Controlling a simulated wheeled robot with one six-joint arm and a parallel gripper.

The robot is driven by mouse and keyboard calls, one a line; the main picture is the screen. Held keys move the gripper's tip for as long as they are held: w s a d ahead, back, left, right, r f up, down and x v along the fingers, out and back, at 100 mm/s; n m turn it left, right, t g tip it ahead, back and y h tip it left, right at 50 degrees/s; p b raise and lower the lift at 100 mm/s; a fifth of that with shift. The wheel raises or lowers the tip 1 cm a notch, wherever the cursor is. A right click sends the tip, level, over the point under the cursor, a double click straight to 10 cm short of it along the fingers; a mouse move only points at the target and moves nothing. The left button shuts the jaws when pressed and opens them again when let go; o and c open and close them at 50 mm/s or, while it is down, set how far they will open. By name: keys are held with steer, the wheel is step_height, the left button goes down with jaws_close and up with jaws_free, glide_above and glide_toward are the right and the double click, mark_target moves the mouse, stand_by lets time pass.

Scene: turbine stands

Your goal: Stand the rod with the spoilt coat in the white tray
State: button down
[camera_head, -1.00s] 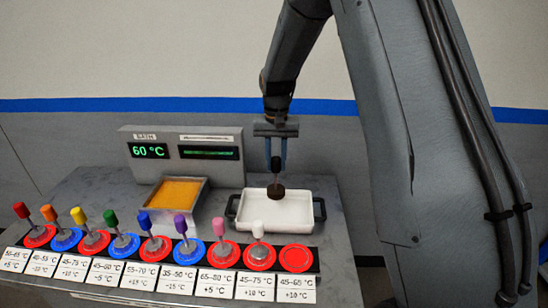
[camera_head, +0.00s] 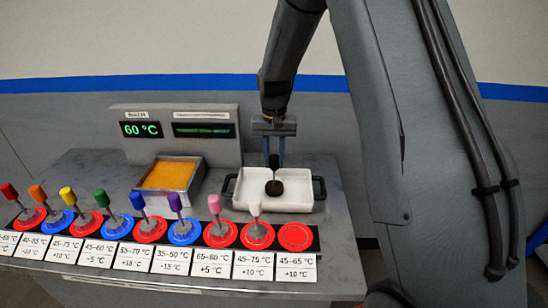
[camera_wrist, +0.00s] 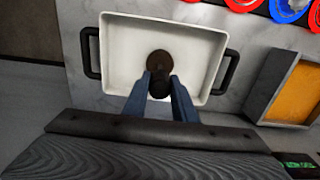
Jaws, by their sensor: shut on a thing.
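My gripper (camera_head: 274,160) is shut on the black top of a rod (camera_head: 274,176) with a dark brown disc at its lower end. The rod is upright over the white tray (camera_head: 236,197), with its disc at the tray's floor or just above it; I cannot tell if it touches. In the wrist view the white tray (camera_wrist: 120,60) lies under my gripper (camera_wrist: 160,90), and the brown disc (camera_wrist: 159,60) shows inside its walls, beyond the rod's black top.
A bath with orange liquid (camera_head: 169,175) stands left of the tray, below a panel (camera_head: 142,129) reading 60 °C. Several rods with coloured tops stand on red and blue discs along the front, with labels below. The rightmost red disc (camera_head: 295,237) is empty. The tray has black side handles.

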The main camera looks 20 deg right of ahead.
steer(key=shift+f, duration=0.25)
stand_by(0.3)
steer(key=c, duration=1.3)
jaws_free()
steer(key=shift+c, duration=0.2)
steer(key=shift+o, duration=0.7)
steer(key=shift+r, duration=0.1)
steer(key=shift+r+p, duration=2.15)
steer(key=shift+r, duration=1.25)
steer(key=s+f+n+t+b, duration=0.1)
steer(key=s+b, duration=0.4)
steer(key=s, duration=2)
steer(key=f+n, duration=0.1)
steer(key=n, duration=0.1)
steer(key=shift+n, duration=0.3)
